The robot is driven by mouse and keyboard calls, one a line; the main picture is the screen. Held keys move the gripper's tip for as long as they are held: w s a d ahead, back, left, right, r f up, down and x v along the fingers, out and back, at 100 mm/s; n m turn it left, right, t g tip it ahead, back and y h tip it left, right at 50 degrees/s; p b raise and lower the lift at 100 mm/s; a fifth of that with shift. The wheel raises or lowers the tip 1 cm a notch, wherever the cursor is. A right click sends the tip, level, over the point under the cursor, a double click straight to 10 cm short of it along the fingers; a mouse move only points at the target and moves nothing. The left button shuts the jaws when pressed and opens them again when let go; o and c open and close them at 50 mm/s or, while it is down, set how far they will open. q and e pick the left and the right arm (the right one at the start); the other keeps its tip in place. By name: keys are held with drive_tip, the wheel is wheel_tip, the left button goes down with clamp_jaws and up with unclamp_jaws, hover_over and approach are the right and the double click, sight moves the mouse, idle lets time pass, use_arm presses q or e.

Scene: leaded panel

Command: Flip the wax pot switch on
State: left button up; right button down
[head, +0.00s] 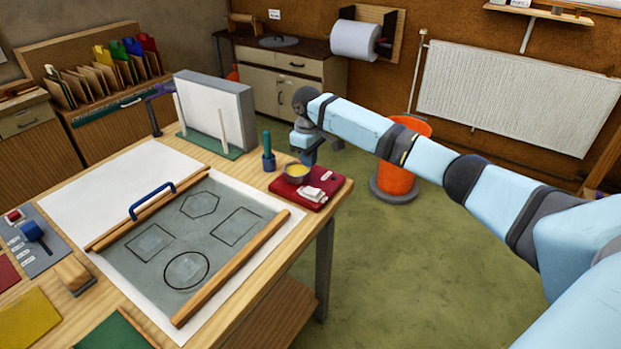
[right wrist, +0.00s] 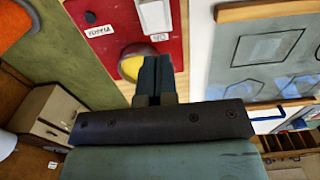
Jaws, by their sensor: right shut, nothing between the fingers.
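The wax pot (head: 296,172) is a small grey pot with yellow wax on a red base (head: 335,183) at the table's right corner. Its white switch (head: 314,193) sits on the base in front of the pot; whether it is on or off I cannot tell. In the right wrist view the switch (right wrist: 154,14) is cut by the top edge, beside a small white label (right wrist: 159,37). My right gripper (head: 308,158) is shut and empty, pointing down just behind the pot. In the wrist view its fingertips (right wrist: 158,62) overlap the yellow wax (right wrist: 131,64). My left gripper is not in view.
A green-handled tool in a blue holder (head: 268,160) stands left of the pot. The leaded panel (head: 190,235) lies between wooden strips on the table. A white upright board (head: 215,108) stands behind. An orange bin (head: 397,180) is on the floor beyond the table.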

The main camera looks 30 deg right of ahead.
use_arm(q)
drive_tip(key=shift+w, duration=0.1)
use_arm(e)
drive_tip(key=shift+w+r, duration=0.2)
drive_tip(key=shift+r, duration=1.9)
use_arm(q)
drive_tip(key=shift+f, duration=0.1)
